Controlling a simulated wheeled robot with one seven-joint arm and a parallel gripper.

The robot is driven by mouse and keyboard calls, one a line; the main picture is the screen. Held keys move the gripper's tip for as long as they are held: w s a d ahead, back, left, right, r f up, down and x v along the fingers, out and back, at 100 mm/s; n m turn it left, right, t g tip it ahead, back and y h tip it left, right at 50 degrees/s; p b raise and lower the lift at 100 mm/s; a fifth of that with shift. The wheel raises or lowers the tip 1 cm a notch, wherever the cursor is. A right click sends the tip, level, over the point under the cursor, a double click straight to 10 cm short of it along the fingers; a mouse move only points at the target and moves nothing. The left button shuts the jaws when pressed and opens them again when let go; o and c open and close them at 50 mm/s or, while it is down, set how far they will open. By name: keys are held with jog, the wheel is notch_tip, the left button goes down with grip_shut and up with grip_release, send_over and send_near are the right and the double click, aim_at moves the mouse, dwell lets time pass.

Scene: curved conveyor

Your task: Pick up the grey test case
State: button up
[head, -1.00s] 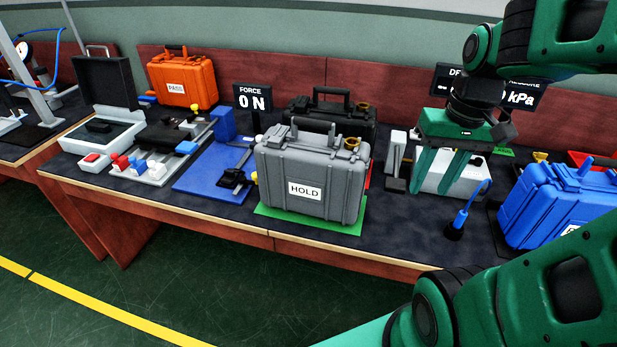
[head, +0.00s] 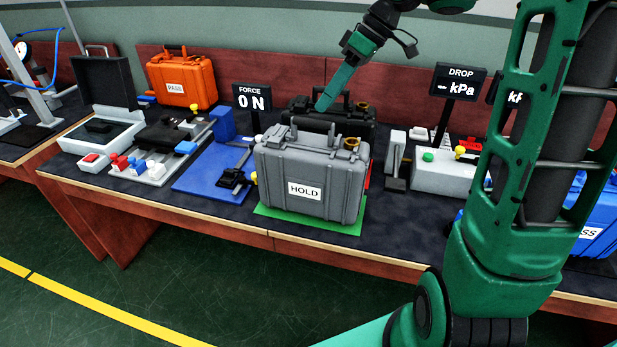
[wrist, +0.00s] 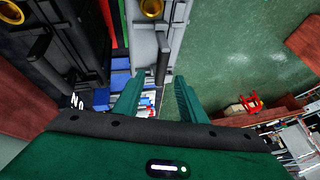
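The grey test case (head: 310,182) stands upright on a green mat (head: 262,210), with a white HOLD label, a dark top handle (head: 312,124) and a brass knob. In the head view my gripper (head: 323,104) is just above the case's top, tilted down and left, its fingers overlapping. I cannot tell the exact gap to the handle.
A black case (head: 362,123) stands close behind the grey one; it also shows in the wrist view (wrist: 85,35). A FORCE display (head: 252,97) and blue plate (head: 207,172) are to the left. A light grey device (head: 441,176) and blue case (head: 597,215) are to the right.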

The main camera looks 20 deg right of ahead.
aim_at(312, 123)
jog(key=shift+x, duration=3.9)
jog(key=shift+c, duration=0.4)
grip_shut()
